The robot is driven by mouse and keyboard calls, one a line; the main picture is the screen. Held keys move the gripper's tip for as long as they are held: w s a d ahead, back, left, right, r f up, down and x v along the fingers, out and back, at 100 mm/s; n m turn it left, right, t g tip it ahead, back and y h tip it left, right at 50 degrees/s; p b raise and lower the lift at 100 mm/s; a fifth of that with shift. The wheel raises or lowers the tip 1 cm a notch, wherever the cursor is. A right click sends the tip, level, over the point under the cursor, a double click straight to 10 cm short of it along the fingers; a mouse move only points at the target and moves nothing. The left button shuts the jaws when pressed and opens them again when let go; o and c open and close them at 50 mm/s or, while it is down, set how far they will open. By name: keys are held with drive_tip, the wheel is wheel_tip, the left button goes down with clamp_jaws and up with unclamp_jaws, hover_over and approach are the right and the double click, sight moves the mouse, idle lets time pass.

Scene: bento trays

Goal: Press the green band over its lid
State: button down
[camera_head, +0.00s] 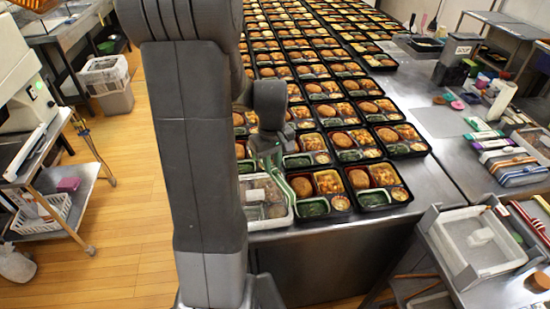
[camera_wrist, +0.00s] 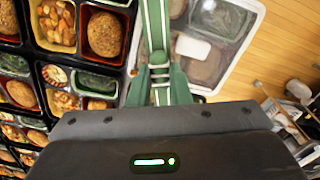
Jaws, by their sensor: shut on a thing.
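The green band (camera_wrist: 154,25) with a white stripe is between the fingers of my gripper (camera_wrist: 160,68), which is shut on it. In the wrist view the band runs up along the near edge of a lidded tray. In the head view the band (camera_head: 284,185) hangs at the tray's right side, with my gripper (camera_head: 268,150) above it. The tray's clear lid (camera_wrist: 236,61) has a pale rim and shows food beneath; it also shows in the head view (camera_head: 270,224), partly hidden by my arm. Whether the band touches the lid, I cannot tell.
Rows of open black bento trays (camera_head: 328,206) fill the steel table behind and beside the lidded one. A pale bin (camera_head: 437,240) stands on the right table. Striped bands (camera_head: 515,165) lie farther back there.

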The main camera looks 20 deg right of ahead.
sight(275, 176)
drive_tip(key=m, duration=0.3)
drive_tip(key=shift+s+d+r+m, duration=0.2)
drive_tip(key=shift+s+r+m, duration=0.1)
drive_tip(key=shift+s+r, duration=0.1)
drive_tip(key=shift+s+f+m, duration=0.1)
drive_tip(key=shift+m, duration=0.2)
drive_tip(key=shift+f+b, duration=1.75)
drive_tip(key=shift+f, duration=0.8)
drive_tip(key=shift+f+b, duration=0.3)
drive_tip(key=shift+f, duration=0.1)
drive_tip(key=shift+f, duration=0.15)
drive_tip(key=shift+f+b, duration=1.2)
drive_tip(key=shift+f, duration=0.15)
drive_tip(key=shift+f, duration=0.15)
